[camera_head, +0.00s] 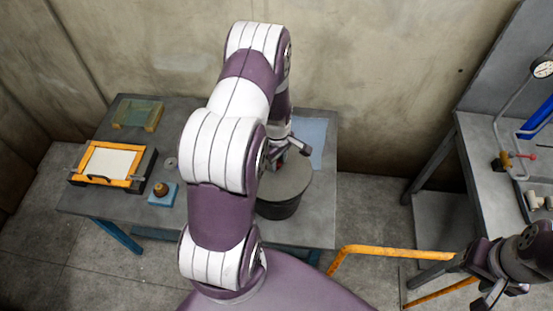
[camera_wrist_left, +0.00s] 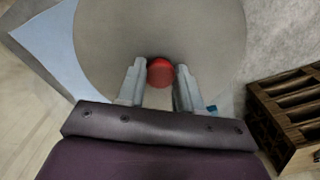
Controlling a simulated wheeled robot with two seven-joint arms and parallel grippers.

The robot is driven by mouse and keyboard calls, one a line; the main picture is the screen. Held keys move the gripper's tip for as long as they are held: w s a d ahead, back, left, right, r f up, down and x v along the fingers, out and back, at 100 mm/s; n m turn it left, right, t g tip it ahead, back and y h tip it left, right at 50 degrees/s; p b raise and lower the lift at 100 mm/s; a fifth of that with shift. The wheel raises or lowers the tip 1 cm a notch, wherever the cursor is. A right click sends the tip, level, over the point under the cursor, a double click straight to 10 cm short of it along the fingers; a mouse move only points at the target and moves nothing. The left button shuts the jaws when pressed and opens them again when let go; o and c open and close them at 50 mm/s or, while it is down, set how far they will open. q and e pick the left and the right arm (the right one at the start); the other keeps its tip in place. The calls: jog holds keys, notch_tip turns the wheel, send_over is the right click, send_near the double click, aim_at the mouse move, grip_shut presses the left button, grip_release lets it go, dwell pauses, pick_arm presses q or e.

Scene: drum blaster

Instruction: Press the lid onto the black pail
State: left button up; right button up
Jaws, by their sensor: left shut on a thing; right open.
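The black pail (camera_head: 280,210) stands at the right end of the dark table, partly behind my left arm. The round grey lid (camera_head: 293,182) lies over its top; I cannot tell whether its rim is fully seated. In the left wrist view the lid (camera_wrist_left: 110,50) fills the middle, with a red knob (camera_wrist_left: 160,71) on it. My left gripper (camera_wrist_left: 159,84) is shut on the knob, one finger at each side; in the head view the gripper (camera_head: 283,160) is above the lid, mostly hidden by the arm. My right gripper (camera_head: 488,296) is open and empty at the lower right.
A light blue sheet (camera_head: 313,135) lies behind the pail. An orange-framed tray (camera_head: 76,178), a green-glazed box (camera_head: 137,114) and a blue block with a brown knob (camera_head: 162,194) are at the table's left. A yellow rail (camera_head: 390,251) and a second bench (camera_head: 490,150) stand right.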

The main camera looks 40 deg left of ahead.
pick_arm(q)
jog(key=o, duration=1.2)
